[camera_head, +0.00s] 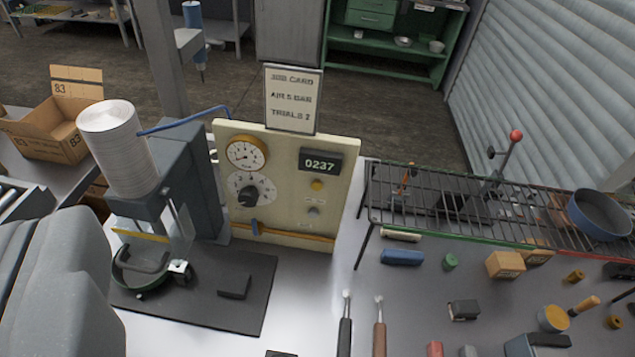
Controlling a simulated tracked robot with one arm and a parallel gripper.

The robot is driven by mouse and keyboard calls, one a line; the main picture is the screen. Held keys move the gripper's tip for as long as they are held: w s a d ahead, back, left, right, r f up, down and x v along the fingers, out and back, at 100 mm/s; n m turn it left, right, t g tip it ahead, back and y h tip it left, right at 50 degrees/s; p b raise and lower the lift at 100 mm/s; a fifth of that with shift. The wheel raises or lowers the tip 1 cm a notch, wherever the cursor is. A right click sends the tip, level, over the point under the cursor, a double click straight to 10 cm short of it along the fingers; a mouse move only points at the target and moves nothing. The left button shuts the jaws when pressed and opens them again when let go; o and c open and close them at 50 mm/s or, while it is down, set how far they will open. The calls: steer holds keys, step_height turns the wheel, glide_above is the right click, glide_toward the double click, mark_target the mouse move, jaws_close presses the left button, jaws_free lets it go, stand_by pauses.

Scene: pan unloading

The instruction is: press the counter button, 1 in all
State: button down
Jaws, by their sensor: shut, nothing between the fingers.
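The cream panel (287,222) stands upright at centre, on the bench behind the black mat. Its counter display (321,162) reads 0237. A round yellow button (317,184) sits just below the display. A small grey knob or button (313,210) sits lower, with a tiny label between them. I cannot tell from the labels which one is the counter button. Nothing covers either one. A dial gauge (246,154) and a black rotary knob (248,192) are on the panel's left half. I cannot make out my gripper; a large grey part at lower left seems to be my arm.
A press (190,170) with a white cylinder (118,150) stands left of the panel on a black mat (262,300). A sign (293,98) rises above the panel. A wire rack (440,215) holding a blue pan (598,214) stands at right. Tools and blocks lie before it.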

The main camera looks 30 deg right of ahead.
mark_target(317, 186)
steer(key=w+d+f+m+h+p, duration=0.3)
steer(key=w+d+f+m, duration=0.1)
steer(key=w+d+f, duration=1.2)
step_height(317, 186, down, 17)
steer(key=d+m+y+p, duration=0.1)
steer(key=y, duration=0.5)
steer(key=shift+s+t, duration=0.15)
steer(key=shift+t, duration=0.15)
steer(key=shift+d, duration=0.15)
steer(key=w+d+p, duration=0.3)
steer(key=w+d, duration=0.1)
steer(key=w, duration=0.3)
steer(key=shift+w+d+p, duration=0.2)
steer(key=shift+d+p, duration=0.15)
steer(key=shift+d, duration=0.05)
